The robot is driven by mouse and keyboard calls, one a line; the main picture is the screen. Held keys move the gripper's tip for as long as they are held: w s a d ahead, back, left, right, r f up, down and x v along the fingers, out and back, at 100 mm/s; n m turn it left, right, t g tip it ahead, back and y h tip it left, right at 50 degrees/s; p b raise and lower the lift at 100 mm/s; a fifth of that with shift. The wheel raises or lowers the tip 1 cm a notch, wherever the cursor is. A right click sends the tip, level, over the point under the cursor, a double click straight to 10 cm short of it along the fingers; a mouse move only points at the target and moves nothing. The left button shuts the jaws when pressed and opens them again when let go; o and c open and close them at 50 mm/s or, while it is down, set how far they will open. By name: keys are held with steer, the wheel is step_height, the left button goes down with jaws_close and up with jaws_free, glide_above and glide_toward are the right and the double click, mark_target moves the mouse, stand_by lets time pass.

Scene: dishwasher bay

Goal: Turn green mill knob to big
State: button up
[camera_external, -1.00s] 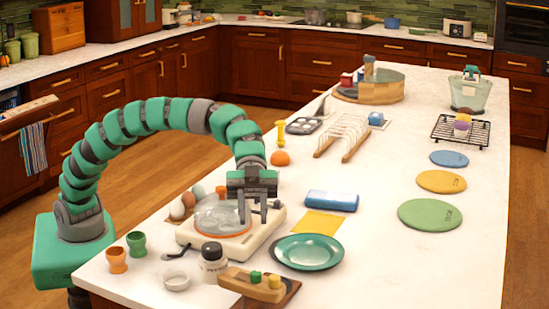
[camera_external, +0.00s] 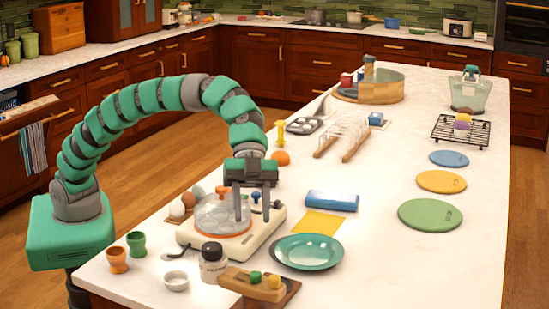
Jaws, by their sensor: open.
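A low wooden block (camera_external: 237,281) lies at the near edge of the island, on a dark board. The setting marks on the block are too small to read. My gripper (camera_external: 251,219) is open and points down, behind and above the block. It hangs over or in front of the right side of a white appliance with a clear round cover, apart from the green knob. I cannot tell whether its fingers touch the appliance.
The white appliance (camera_external: 252,241) stands behind the block. A dark-capped jar (camera_external: 213,264) is left of the block, and a teal plate (camera_external: 308,251) is right of it. Two egg cups (camera_external: 117,260) and a small white dish (camera_external: 176,281) are further left. The island's right front is clear.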

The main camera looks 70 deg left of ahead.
mark_target(255, 272)
steer(key=s+d+r+n+t+y+p, duration=0.45)
steer(key=d+r+p, duration=0.2)
steer(key=p, duration=0.95)
steer(key=shift+n+y, duration=0.25)
steer(key=shift+n, duration=0.2)
steer(key=x, duration=0.4)
steer(key=p+x, duration=0.1)
steer(key=x, duration=0.4)
steer(key=s+p+x, duration=0.1)
steer(key=x, duration=0.3)
steer(key=shift+a+f, duration=0.1)
steer(key=shift+f, duration=0.25)
jaws_close()
